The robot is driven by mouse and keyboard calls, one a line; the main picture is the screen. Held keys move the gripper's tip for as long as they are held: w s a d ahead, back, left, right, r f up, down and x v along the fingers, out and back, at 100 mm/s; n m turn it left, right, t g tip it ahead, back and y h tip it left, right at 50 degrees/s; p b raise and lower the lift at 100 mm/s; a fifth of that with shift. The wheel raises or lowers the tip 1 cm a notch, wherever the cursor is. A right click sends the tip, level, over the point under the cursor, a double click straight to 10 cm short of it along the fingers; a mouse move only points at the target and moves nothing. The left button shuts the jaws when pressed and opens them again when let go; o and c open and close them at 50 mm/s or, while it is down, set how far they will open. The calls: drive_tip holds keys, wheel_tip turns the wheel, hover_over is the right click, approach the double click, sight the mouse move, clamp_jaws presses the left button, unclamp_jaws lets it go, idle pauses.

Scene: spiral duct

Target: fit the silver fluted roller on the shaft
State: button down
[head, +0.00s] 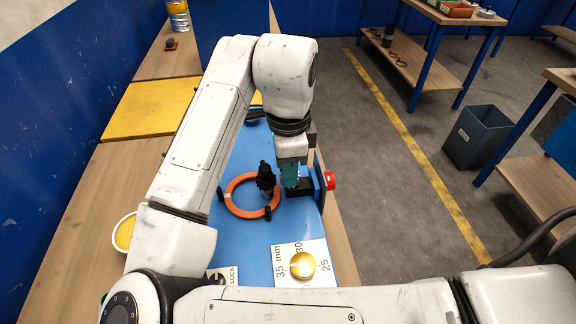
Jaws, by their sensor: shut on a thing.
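My gripper (291,178) points down over the blue table, beside a blue fixture (317,182) with a red knob (330,180). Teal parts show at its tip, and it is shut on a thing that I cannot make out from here. A black block lies at the fixture, just below the tip; whether they touch is unclear. I cannot pick out the silver fluted roller or the shaft; the gripper and arm hide part of this area. A black upright part (266,178) stands left of the gripper.
An orange ring (231,202) lies around the black part's base. A white card marked in mm (285,277) carries a gold round piece (302,265). A yellow-filled bowl (124,232) is at left. A blue-grey bin (477,137) stands on the floor beyond the yellow line.

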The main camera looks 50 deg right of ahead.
drive_tip(key=c, duration=0.9)
unclamp_jaws()
drive_tip(key=shift+o, duration=0.6)
drive_tip(key=shift+o, duration=1.2)
drive_tip(key=shift+r+p, duration=3.6)
drive_tip(key=shift+r, duration=0.4)
